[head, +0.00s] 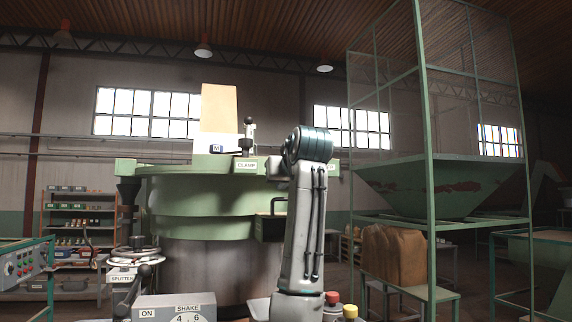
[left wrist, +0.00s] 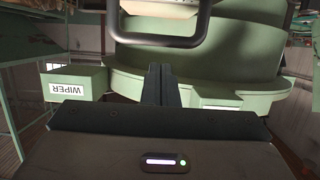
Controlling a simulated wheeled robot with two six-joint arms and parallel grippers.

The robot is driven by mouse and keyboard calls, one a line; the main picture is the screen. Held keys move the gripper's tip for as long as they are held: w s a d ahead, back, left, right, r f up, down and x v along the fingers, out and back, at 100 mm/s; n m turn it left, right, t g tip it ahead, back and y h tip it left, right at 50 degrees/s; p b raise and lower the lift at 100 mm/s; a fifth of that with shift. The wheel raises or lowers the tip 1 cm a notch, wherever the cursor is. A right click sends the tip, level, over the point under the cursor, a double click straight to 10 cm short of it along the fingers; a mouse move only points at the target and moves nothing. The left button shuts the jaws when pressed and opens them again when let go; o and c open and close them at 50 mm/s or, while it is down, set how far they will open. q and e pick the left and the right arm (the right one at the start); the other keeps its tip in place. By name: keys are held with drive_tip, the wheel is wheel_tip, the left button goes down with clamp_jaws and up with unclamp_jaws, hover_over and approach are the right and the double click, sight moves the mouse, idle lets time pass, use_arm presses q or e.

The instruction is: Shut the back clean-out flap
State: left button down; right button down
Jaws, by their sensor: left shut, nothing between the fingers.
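A large round green machine (head: 200,203) stands ahead in the head view. A dark looped handle (left wrist: 158,42) shows in front of its green side at the top of the left wrist view. I cannot tell which part is the back clean-out flap, nor how far open it is. My left gripper (left wrist: 161,70) is shut and empty, its dark fingers together just short of the handle in the picture; contact is not clear. In the head view my left arm stands upright before the machine's right side, and its gripper is not clearly seen. My right gripper is out of view.
A green box labelled WIPER (left wrist: 78,84) sits beside the fingers. A CLAMP label (head: 247,166), SPLITTER wheel (head: 133,256) and SHAKE panel (head: 176,308) are on the machine. A caged green hopper frame (head: 430,150) with brown sacks (head: 392,255) stands right; a control panel (head: 22,264) left.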

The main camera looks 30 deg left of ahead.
use_arm(q)
drive_tip(key=shift+s+d+f, duration=0.2)
drive_tip(key=shift+s+d, duration=0.1)
drive_tip(key=shift+d, duration=0.2)
drive_tip(key=shift+s+d+f, duration=0.2)
drive_tip(key=shift+s+d, duration=0.1)
drive_tip(key=shift+d, duration=0.15)
drive_tip(key=shift+s+d+f, duration=0.1)
drive_tip(key=shift+d+f, duration=0.05)
drive_tip(key=shift+d, duration=0.05)
drive_tip(key=shift+f+p, duration=0.15)
drive_tip(key=shift+p, duration=0.15)
drive_tip(key=shift+a+f, duration=0.1)
drive_tip(key=shift+a, duration=0.15)
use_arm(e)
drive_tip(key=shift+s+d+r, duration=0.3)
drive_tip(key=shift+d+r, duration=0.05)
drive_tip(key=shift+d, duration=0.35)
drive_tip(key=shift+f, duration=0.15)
